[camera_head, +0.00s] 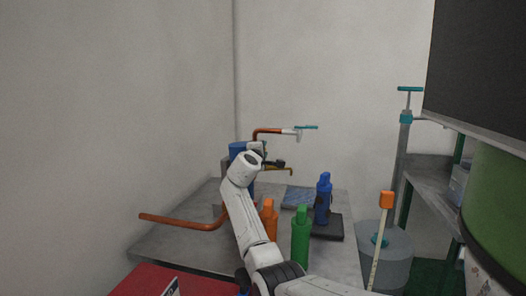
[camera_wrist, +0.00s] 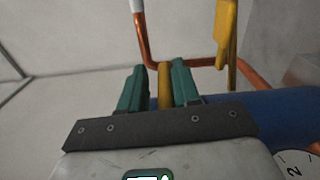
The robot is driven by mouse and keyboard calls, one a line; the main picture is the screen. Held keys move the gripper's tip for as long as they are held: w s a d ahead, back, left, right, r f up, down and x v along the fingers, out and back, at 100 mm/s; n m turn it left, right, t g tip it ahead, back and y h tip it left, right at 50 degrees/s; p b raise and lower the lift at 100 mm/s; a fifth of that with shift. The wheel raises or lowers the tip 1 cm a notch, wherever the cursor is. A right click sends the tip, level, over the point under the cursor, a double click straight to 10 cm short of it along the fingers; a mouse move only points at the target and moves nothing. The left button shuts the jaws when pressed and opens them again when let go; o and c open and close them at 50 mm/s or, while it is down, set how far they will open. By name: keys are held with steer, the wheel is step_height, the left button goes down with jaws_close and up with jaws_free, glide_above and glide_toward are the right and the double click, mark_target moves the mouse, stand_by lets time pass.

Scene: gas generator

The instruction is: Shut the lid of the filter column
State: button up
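A blue cylinder (camera_head: 237,148), which may be the filter column, stands at the back of the table, largely hidden behind my arm. A blue rounded body (camera_wrist: 280,112) also shows at the right of the wrist view, with part of a white dial (camera_wrist: 296,167) below it. I cannot make out the lid clearly in either view. My gripper (camera_wrist: 159,78) has its two teal fingers apart. A brass-coloured rod (camera_wrist: 164,88) shows in the gap between them; a gap shows on its left, and I cannot tell whether it touches the right finger.
A copper pipe (camera_wrist: 150,40) and a yellow handle (camera_wrist: 226,35) are beyond the fingers. On the table (camera_head: 185,245) stand an orange bottle (camera_head: 268,220), a green bottle (camera_head: 300,240) and a blue bottle (camera_head: 323,198). A copper pipe (camera_head: 180,222) juts left over the table.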

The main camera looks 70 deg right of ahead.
steer(key=shift+o, duration=0.7)
steer(key=shift+s, duration=0.1)
steer(key=shift+r, duration=0.1)
steer(key=shift+a, duration=0.15)
steer(key=a+p, duration=0.6)
steer(key=a, duration=0.4)
steer(key=shift+s+a, duration=0.15)
steer(key=shift+a, duration=0.15)
